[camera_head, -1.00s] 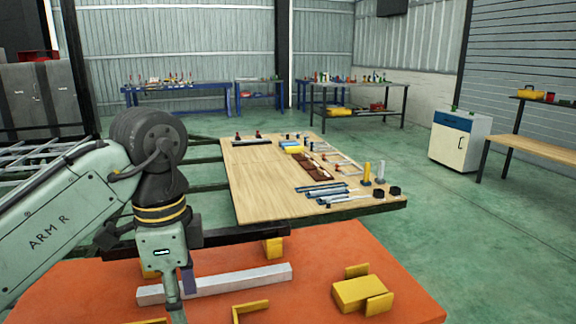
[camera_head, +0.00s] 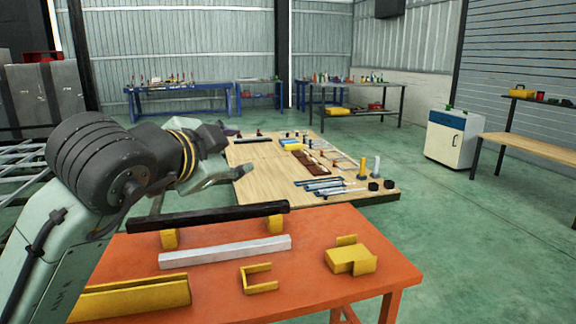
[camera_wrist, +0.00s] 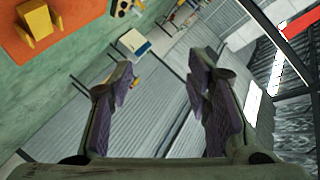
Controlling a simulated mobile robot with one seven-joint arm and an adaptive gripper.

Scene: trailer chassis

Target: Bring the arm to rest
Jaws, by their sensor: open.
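My gripper (camera_head: 243,157) is raised above the back left of the orange table (camera_head: 340,222) and points to the right. In the wrist view my gripper (camera_wrist: 160,85) has its two fingers wide apart with nothing between them. The arm is folded at the left of the head view. Behind the fingers the wrist view shows the tilted hall wall and roof.
On the orange table are a black bar (camera_head: 208,217) across yellow blocks, a grey bar (camera_head: 225,251), a yellow bracket (camera_head: 259,278), a yellow block piece (camera_head: 350,257) and a yellow channel (camera_head: 130,299). A wooden panel (camera_head: 270,178) with parts lies behind.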

